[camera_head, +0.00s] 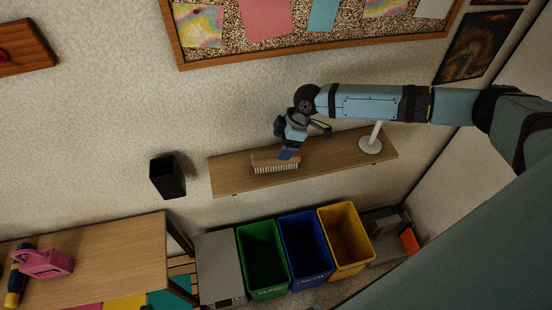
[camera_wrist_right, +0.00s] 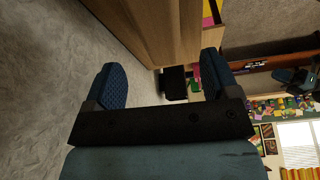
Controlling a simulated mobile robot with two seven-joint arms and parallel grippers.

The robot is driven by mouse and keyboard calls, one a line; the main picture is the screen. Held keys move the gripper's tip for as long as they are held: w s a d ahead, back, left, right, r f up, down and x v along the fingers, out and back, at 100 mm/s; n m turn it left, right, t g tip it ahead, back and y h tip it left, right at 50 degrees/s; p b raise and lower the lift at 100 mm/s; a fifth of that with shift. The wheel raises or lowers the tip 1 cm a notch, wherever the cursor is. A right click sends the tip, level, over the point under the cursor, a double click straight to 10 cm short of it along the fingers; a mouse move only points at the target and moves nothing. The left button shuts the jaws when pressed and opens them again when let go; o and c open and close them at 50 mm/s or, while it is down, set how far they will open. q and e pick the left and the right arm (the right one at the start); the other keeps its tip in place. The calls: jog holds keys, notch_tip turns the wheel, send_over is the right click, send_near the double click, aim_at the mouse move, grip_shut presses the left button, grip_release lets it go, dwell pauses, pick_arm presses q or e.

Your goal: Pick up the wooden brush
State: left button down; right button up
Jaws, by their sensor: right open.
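The wooden brush (camera_head: 276,166), with a light brown back and pale bristles facing down, lies on the wall shelf (camera_head: 235,183) left of its middle. My right gripper (camera_head: 287,151) is right above the brush in the head view, with a blue fingertip overlapping the top of its back. I cannot tell whether it touches. In the right wrist view the gripper (camera_wrist_right: 163,78) is open, its two dark blue fingers wide apart. A broad wooden surface (camera_wrist_right: 150,30) shows beyond them; I cannot make out the brush there. My left gripper is not in view.
A white stand with a round base (camera_head: 370,144) is on the shelf's right part. A black bin (camera_head: 167,177) hangs on the wall left of the shelf. Green (camera_head: 243,230), blue (camera_head: 286,222) and yellow (camera_head: 325,217) bins stand below. A cork board (camera_head: 300,45) is above.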

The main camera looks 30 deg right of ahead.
aim_at(276, 154)
jog(key=shift+p+x, duration=0.7)
jog(key=shift+x, duration=2.3)
jog(key=shift+s+d, duration=0.1)
jog(key=shift+d, duration=0.05)
jog(key=c, duration=1.1)
jog(key=shift+o, duration=0.2)
